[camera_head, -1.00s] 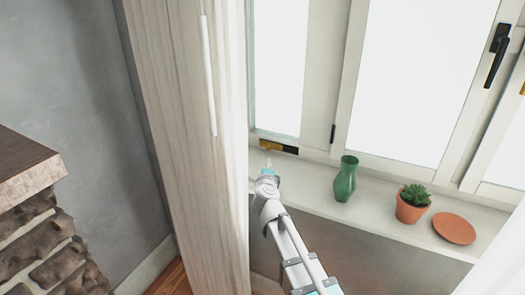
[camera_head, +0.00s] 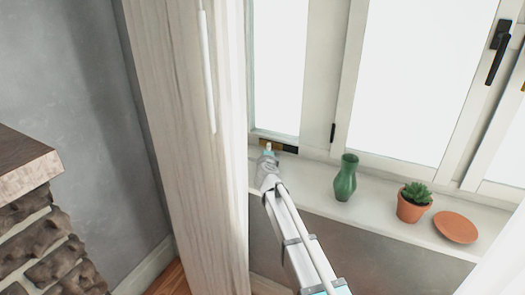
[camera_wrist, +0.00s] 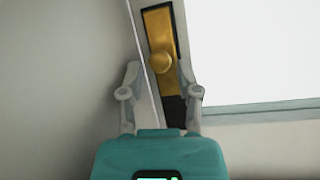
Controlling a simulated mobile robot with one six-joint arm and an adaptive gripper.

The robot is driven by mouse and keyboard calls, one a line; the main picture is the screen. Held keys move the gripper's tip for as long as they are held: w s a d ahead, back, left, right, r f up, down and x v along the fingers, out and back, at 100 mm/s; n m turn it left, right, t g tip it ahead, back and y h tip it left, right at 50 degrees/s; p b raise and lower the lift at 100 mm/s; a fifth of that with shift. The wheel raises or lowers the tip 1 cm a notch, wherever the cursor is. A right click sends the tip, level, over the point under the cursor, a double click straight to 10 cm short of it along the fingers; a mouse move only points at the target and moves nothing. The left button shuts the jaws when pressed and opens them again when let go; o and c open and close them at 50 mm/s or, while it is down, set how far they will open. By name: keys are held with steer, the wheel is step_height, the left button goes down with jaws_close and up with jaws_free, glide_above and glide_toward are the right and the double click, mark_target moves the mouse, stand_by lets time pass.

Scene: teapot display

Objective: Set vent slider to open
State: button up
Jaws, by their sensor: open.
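The vent slider (camera_wrist: 162,50) is a brass plate with a round knob, set in a dark track (camera_wrist: 174,110) on the window frame. In the head view the brass slider (camera_head: 277,145) shows small at the bottom of the left window, with the black end of the track to its right. My gripper (camera_wrist: 158,68) is open, its two fingers apart. In the wrist view the knob appears between the fingertips; I cannot tell whether either finger touches it. In the head view my gripper (camera_head: 268,149) is in front of the slider and covers part of it.
A green vase (camera_head: 345,178) stands on the sill (camera_head: 310,186) to the right of my arm. A potted succulent (camera_head: 412,205) and a terracotta saucer (camera_head: 456,227) are farther right. A pale wooden panel (camera_head: 185,150) stands close on the left.

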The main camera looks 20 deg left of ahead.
steer(key=shift+w+a+f, duration=0.1)
steer(key=shift+w+a, duration=0.15)
steer(key=shift+w, duration=0.4)
jaws_close()
